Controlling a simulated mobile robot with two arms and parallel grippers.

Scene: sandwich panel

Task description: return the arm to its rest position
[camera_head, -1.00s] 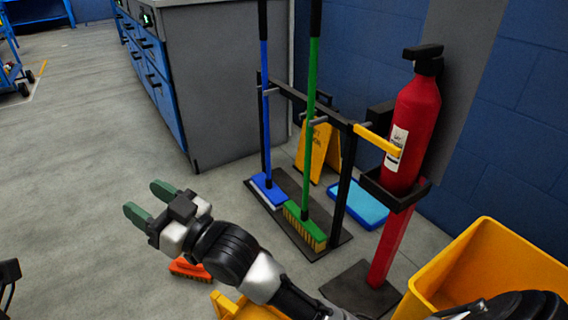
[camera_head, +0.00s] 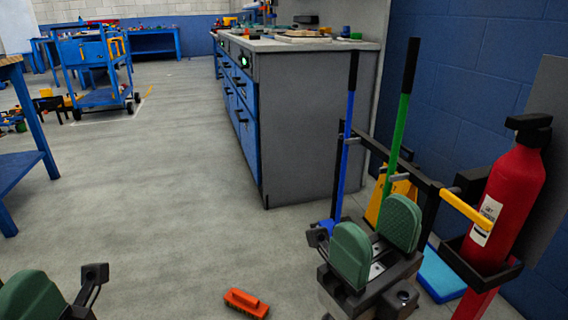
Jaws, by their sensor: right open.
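My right gripper (camera_head: 376,240) is raised close to the camera at the lower right, with its two green pads apart and nothing between them. It stands in front of the broom rack (camera_head: 430,212) and hides the lower part of it. My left gripper (camera_head: 40,295) shows only in part at the bottom left corner. One green pad and a dark bracket are in view, and the rest is cut off.
A red fire extinguisher (camera_head: 508,205), a blue tray (camera_head: 441,275) and a yellow sign (camera_head: 398,190) are at the right. A grey cabinet (camera_head: 310,125) stands behind. The floor at left centre is clear.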

